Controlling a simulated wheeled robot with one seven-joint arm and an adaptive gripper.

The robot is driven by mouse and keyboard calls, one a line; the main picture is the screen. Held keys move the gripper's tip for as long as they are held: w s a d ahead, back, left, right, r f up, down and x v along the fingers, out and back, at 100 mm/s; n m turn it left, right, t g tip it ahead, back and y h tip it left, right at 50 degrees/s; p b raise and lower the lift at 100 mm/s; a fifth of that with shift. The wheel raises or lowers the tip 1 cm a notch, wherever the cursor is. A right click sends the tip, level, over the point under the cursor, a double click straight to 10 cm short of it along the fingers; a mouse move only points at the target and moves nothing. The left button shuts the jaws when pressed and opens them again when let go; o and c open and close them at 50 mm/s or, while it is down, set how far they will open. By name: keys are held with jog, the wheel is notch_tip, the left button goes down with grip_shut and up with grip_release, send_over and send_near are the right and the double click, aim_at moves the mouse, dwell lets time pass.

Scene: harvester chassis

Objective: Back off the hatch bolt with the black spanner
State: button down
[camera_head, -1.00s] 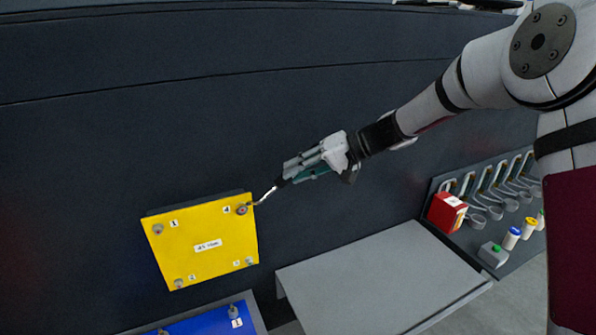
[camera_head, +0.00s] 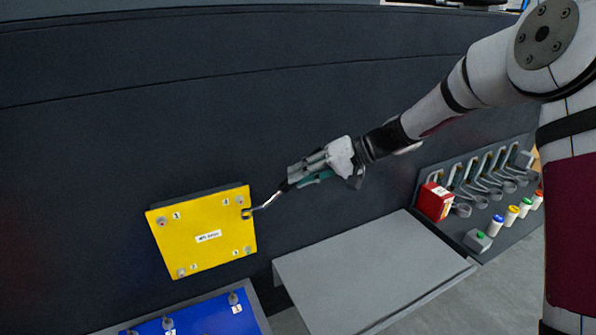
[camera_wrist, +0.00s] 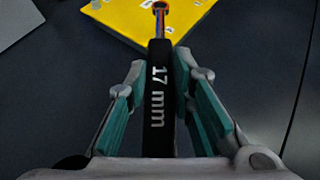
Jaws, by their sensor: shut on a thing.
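The black spanner (camera_head: 268,202) has a black handle marked "17 mm" (camera_wrist: 157,100) and a bright metal shank. My gripper (camera_head: 298,180) is shut on its handle; in the wrist view the teal fingers (camera_wrist: 160,88) flank it. The yellow hatch (camera_head: 205,240) is on the dark wall, with a bolt near each corner. I cannot tell whether the jaw is fully seated. The wrist view also shows the spanner's end over the yellow hatch (camera_wrist: 125,22).
A blue panel (camera_head: 205,318) with bolts lies below the hatch. A grey shelf (camera_head: 370,275) juts out below my gripper. At right, a rack (camera_head: 490,185) holds several hooked tools, a red box (camera_head: 435,202), coloured-capped bottles and a grey green-button box (camera_head: 478,240).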

jog(key=shift+s+d, duration=0.45)
jog(key=shift+s, duration=0.3)
jog(key=shift+s+d, duration=0.45)
jog(key=shift+s, duration=0.3)
jog(key=shift+s+d, duration=0.45)
jog(key=shift+s, duration=0.3)
